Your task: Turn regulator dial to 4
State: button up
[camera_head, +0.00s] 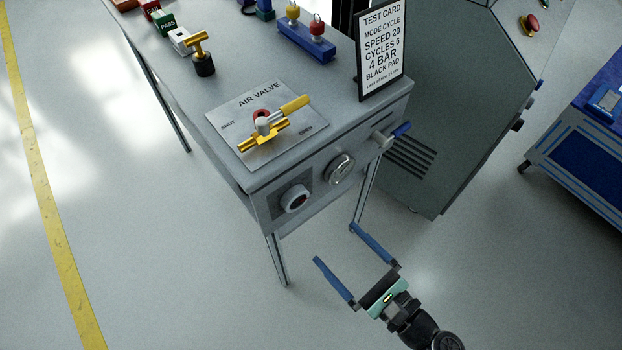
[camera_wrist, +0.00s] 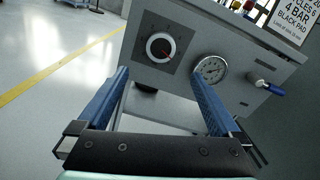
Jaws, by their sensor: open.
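The regulator dial (camera_head: 295,198) is a round knob with a pale rim on a dark square plate on the front panel of the grey table. In the wrist view the dial (camera_wrist: 161,48) has a dark face with a red pointer toward its lower right; the scale marks are too small to read. My gripper (camera_head: 335,244) is open and empty, in front of the panel and apart from the dial. In the wrist view its two blue fingers (camera_wrist: 158,88) reach toward the panel, with the dial beyond and between them.
A round gauge (camera_wrist: 210,69) sits right of the dial, then a blue-tipped lever (camera_wrist: 266,84). The table top (camera_head: 225,85) carries a yellow-handled air valve (camera_head: 272,122) and a test card (camera_head: 382,50) reading "4 BAR". A grey cabinet (camera_head: 450,110) stands right. Floor in front is clear.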

aim_at(298, 203)
jog(key=shift+m+t, duration=0.3)
jog(key=shift+m, duration=0.2)
jog(key=b+x, duration=0.1)
jog(key=x, duration=1.1)
jog(key=shift+s, duration=0.1)
jog(key=c, duration=1.3)
jog(key=shift+b, duration=0.3)
